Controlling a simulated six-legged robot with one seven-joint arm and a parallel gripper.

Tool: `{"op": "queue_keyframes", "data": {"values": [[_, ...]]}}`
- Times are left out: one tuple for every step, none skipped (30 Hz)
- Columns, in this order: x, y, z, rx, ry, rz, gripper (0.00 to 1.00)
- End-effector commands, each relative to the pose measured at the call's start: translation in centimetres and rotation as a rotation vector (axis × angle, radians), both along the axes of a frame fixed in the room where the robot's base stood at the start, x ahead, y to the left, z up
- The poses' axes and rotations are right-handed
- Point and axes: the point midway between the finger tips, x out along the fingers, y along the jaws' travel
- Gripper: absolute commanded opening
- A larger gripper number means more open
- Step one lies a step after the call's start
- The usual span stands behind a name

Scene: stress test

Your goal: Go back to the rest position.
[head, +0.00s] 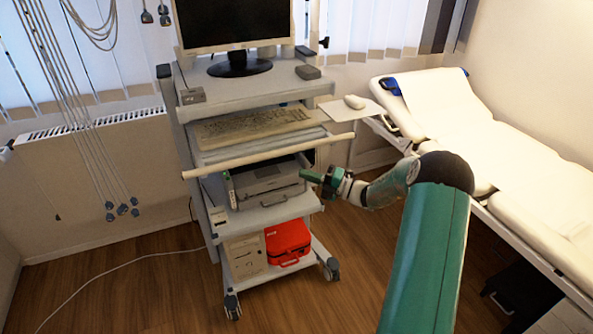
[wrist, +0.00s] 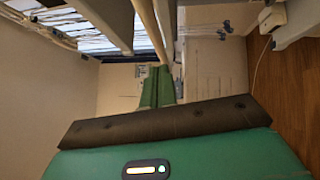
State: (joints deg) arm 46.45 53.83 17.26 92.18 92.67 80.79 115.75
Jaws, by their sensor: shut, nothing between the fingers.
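My green gripper (head: 316,178) is at the end of my outstretched arm, in front of the wheeled equipment cart (head: 244,222). It points left, at the height of the shelf that holds a grey printer-like device (head: 266,183). In the head view it overlaps the right edge of that device; I cannot tell whether they touch. In the wrist view the two green fingers (wrist: 158,86) lie close together, shut with nothing between them.
The cart carries a monitor (head: 234,22), a keyboard (head: 252,126) and a red case (head: 288,242). A side tray holds a mouse (head: 354,102). A padded exam bed (head: 480,135) stands at the right. Cables (head: 85,120) hang at the left. Wooden floor (head: 160,290) is open at front left.

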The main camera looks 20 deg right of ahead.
Motion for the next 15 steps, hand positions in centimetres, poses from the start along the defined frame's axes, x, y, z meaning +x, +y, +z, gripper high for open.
{"op": "queue_keyframes", "data": {"values": [[-0.7,-0.9,-0.2,0.000,0.001,-0.003,0.00],[-1.1,-1.3,-0.3,0.000,0.001,-0.002,0.00],[-1.6,-1.8,-0.4,0.000,0.001,-0.003,0.00],[-1.9,-2.2,-0.4,0.001,0.001,-0.003,0.00],[-2.2,-2.5,-0.5,0.000,0.001,-0.003,0.00],[-2.6,-2.8,-0.6,0.000,0.000,-0.001,0.00],[-2.8,-3.0,-0.6,0.000,0.000,0.000,0.00],[-3.0,-3.2,-0.6,0.000,0.000,0.000,0.00],[-3.2,-3.5,-0.7,0.000,0.000,-0.001,0.00],[-3.4,-3.6,-0.7,0.000,0.000,-0.001,0.00],[-3.4,-3.7,-0.7,0.000,0.000,-0.001,0.00],[-3.5,-3.8,-0.7,0.000,0.000,-0.001,0.00],[-3.6,-3.8,-0.7,0.000,0.000,-0.001,0.00],[-3.6,-3.8,-0.7,0.000,0.000,-0.001,0.00],[-3.6,-3.8,-0.7,-0.001,-0.001,0.000,0.00]]}}
